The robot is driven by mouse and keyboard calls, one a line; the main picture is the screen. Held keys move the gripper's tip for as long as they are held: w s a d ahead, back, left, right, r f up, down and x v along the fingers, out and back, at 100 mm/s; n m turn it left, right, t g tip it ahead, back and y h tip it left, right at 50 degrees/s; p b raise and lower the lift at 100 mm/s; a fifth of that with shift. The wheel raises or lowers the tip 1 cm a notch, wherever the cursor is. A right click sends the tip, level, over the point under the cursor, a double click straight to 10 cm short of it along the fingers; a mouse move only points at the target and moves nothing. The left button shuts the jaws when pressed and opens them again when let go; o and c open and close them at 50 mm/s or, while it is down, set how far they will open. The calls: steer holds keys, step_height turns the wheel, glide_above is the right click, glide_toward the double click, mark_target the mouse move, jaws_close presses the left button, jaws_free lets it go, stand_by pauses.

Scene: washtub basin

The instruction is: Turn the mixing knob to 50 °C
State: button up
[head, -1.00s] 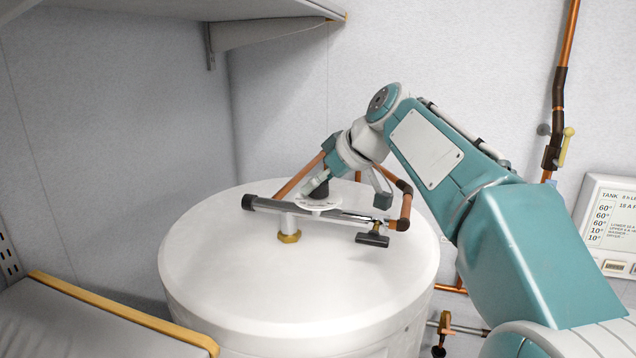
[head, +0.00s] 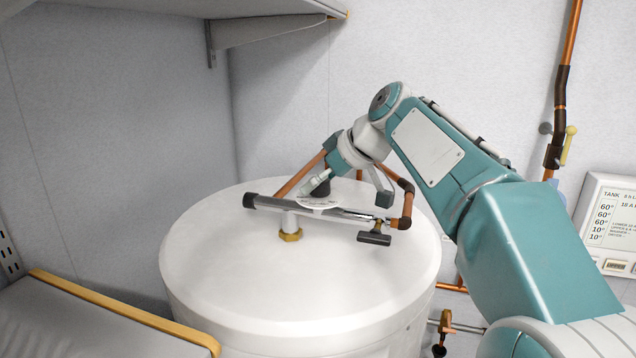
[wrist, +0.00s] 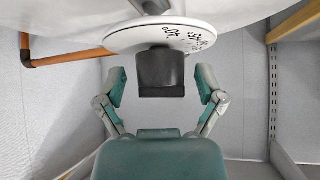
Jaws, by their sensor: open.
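The black mixing knob (wrist: 161,73) sits in front of a white dial disc (wrist: 130,36) with black temperature numbers in the wrist view. In the head view the knob (head: 321,187) shows above the white disc (head: 318,202) on the chrome valve bar, partly behind my gripper. My gripper (wrist: 161,90) is open, with one finger on each side of the knob and a visible gap on both sides. It also shows in the head view (head: 350,188). The pointer and the exact setting cannot be read.
The valve bar (head: 262,203) stands on a brass fitting on the round white tank (head: 230,270). Copper pipes (head: 407,205) run behind and right of it. A black T-handle (head: 373,238) hangs at the bar's right. A shelf (head: 270,32) is above, and a display panel (head: 612,225) is at right.

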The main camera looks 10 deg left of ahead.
steer(key=v, duration=1.1)
steer(key=shift+d+r, duration=0.3)
steer(key=s+d+f+m+h, duration=0.2)
steer(key=s+d+f+m, duration=0.2)
steer(key=s+d+f, duration=0.2)
steer(key=s+d+f+m+t+h, duration=0.1)
steer(key=s+d+f+m+h, duration=0.2)
steer(key=s+f, duration=0.8)
steer(key=s+d+f+m+t+h, duration=0.1)
steer(key=s+d+f+m+h, duration=0.2)
steer(key=s+d+f+m, duration=0.3)
steer(key=s+d+f, duration=0.3)
steer(key=f, duration=0.2)
steer(key=shift+d+f, duration=0.2)
steer(key=shift+d, duration=0.05)
